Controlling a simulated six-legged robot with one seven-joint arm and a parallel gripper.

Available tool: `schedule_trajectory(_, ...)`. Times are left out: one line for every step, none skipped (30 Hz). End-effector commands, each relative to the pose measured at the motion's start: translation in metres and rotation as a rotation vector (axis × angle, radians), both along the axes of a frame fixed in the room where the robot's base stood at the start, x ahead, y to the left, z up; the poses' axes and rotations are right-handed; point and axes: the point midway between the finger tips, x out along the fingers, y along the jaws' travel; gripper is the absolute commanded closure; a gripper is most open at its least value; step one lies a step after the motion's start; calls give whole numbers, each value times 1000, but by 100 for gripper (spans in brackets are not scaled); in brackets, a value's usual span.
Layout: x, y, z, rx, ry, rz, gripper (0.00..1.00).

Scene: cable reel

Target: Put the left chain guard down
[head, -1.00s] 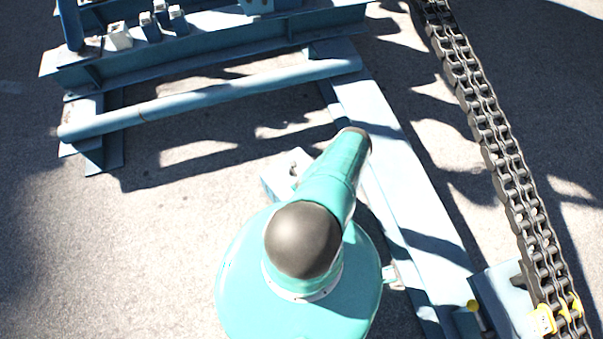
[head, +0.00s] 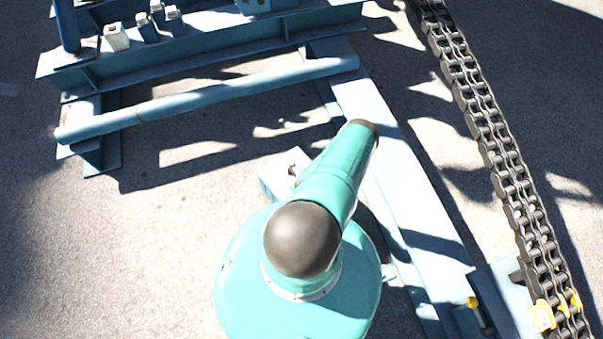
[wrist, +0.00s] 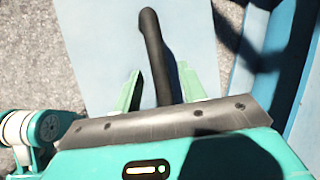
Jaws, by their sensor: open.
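In the wrist view my gripper (wrist: 160,90) is open, with its two pale green fingers spread. A black, rounded handle (wrist: 151,40) runs between the fingers, over a flat light-blue panel (wrist: 105,45) that looks like the chain guard. I cannot tell whether the fingers touch the handle. In the head view my gripper is not visible. A light-blue panel (head: 508,300) with a dark stub stands at the lower right, beside the chain (head: 490,130); I cannot tell whether it is the same panel.
A blue steel frame (head: 200,58) with a round tube (head: 220,98) stands at the upper left. A long pale-blue beam (head: 405,190) runs down the middle right. A yellow-tipped knob (head: 472,302) and yellow clips (head: 542,316) are at the lower right. Bare ground lies at left.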

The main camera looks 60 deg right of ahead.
Motion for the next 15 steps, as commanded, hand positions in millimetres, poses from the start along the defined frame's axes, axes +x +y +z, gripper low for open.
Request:
schedule_trajectory(-3,3,8,0,0,-1,59)
schedule_trajectory(-5,5,12,0,0,-1,59)
schedule_trajectory(-7,7,18,0,0,-1,59)
schedule_trajectory(-8,10,23,1,-1,0,59)
schedule_trajectory(-10,12,27,1,-1,0,59)
schedule_trajectory(-12,15,33,2,0,-1,59)
schedule_trajectory(-14,17,38,1,0,-2,59)
schedule_trajectory(-15,19,43,1,0,-1,59)
schedule_trajectory(-17,23,48,2,0,-1,59)
schedule_trajectory(-19,24,53,1,0,-1,59)
schedule_trajectory(-20,26,57,1,0,-1,59)
schedule_trajectory(-22,29,62,2,0,-1,59)
schedule_trajectory(-23,30,65,1,0,-1,59)
schedule_trajectory(-24,32,68,1,0,-1,59)
schedule_trajectory(-25,33,71,-1,1,-1,59)
